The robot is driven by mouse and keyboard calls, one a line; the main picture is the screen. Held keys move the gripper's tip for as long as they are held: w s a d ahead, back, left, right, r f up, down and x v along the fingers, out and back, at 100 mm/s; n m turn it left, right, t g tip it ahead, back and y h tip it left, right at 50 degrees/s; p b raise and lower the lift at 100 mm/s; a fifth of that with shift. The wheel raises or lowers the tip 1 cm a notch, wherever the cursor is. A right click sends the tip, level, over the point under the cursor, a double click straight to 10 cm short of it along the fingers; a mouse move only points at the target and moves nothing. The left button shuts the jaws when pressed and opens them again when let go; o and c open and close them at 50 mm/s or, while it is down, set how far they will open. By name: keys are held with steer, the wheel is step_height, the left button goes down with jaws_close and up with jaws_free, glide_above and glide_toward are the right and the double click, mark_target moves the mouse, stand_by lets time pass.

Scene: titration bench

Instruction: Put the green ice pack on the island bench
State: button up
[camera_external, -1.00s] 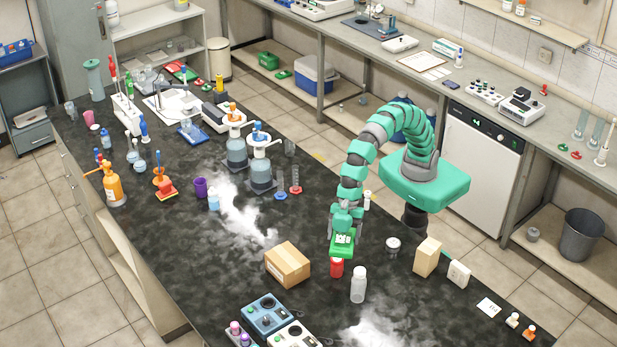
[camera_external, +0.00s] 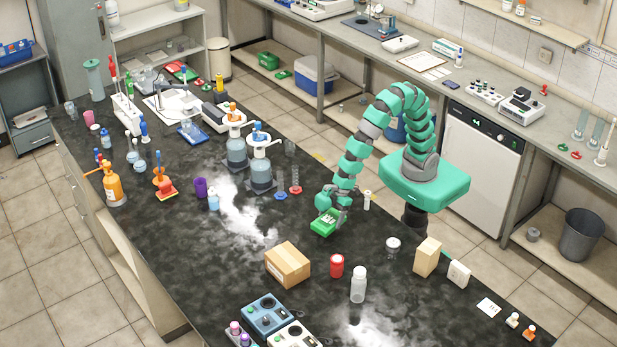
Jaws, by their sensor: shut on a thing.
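The green ice pack (camera_external: 322,226) is a small flat green block with a pale label. It is at the end of my arm, low over the black top of the island bench (camera_external: 350,315), behind the red jar. My gripper (camera_external: 328,214) is shut on the ice pack, at its far end. I cannot tell whether the pack touches the bench top. The fingertips are partly hidden by the pack and the wrist.
A cardboard box (camera_external: 288,265), a red jar (camera_external: 337,266) and a white bottle (camera_external: 358,284) stand in front of the pack. A small jar (camera_external: 393,247) is to the right. Bench space left of the pack is mostly clear.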

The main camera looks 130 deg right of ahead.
steer(key=shift+s+d+f+m, duration=0.2)
steer(key=shift+s+d+f, duration=0.05)
steer(key=shift+s+d, duration=0.25)
steer(key=shift+s+d+f+m, duration=0.2)
steer(key=shift+s+d, duration=0.15)
steer(key=shift+d, duration=0.1)
steer(key=shift+d, duration=0.1)
